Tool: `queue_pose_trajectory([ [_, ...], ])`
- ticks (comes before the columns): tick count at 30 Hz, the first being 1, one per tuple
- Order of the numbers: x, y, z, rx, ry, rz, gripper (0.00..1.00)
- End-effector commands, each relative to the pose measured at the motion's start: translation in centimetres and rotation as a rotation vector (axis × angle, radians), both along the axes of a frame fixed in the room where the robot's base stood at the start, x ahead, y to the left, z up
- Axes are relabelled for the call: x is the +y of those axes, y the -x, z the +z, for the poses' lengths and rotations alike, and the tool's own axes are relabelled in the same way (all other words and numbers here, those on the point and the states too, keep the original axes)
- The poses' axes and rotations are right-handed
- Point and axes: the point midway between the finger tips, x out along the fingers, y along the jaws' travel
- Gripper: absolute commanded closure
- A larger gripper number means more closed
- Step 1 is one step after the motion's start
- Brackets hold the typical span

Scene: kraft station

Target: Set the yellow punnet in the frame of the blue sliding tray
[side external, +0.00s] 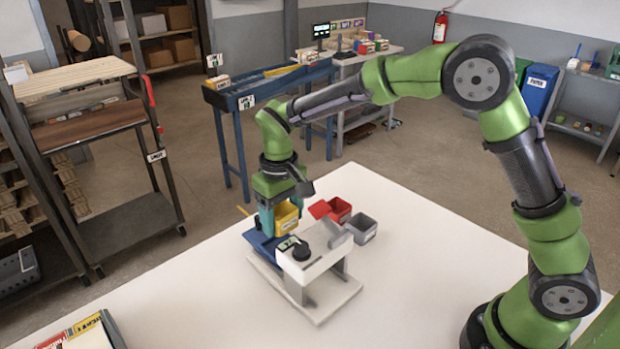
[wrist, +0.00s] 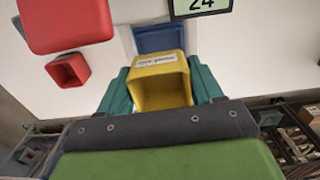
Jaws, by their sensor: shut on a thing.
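The yellow punnet (side external: 287,218) is held between the teal fingers of my gripper (side external: 268,222). In the wrist view the punnet (wrist: 160,66) has a white label on its rim, and a finger of my gripper (wrist: 160,85) stands on each side. The blue sliding tray (side external: 260,243) sticks out at the left of a white station on the table. In the side view the punnet is above the tray. In the wrist view part of the blue tray (wrist: 160,38) shows just beyond the punnet. Any contact between punnet and tray is hidden.
The white station (side external: 325,262) has a black round part on top and a small display (wrist: 202,4) reading 24. A red punnet (side external: 340,208) and a grey punnet (side external: 362,229) stand behind it. The white table (side external: 420,240) is clear to the right.

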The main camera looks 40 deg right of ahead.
Motion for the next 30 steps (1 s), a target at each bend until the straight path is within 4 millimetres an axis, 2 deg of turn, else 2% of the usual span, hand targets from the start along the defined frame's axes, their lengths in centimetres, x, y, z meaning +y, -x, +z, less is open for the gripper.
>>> queue_pose_trajectory([
  [5, 0.0, -0.2, -0.7, -0.005, 0.000, -0.020, 0.64],
  [18, 0.0, -0.2, -4.5, -0.003, -0.001, -0.019, 0.64],
  [30, 0.0, -0.2, -5.6, -0.006, -0.001, -0.018, 0.64],
])
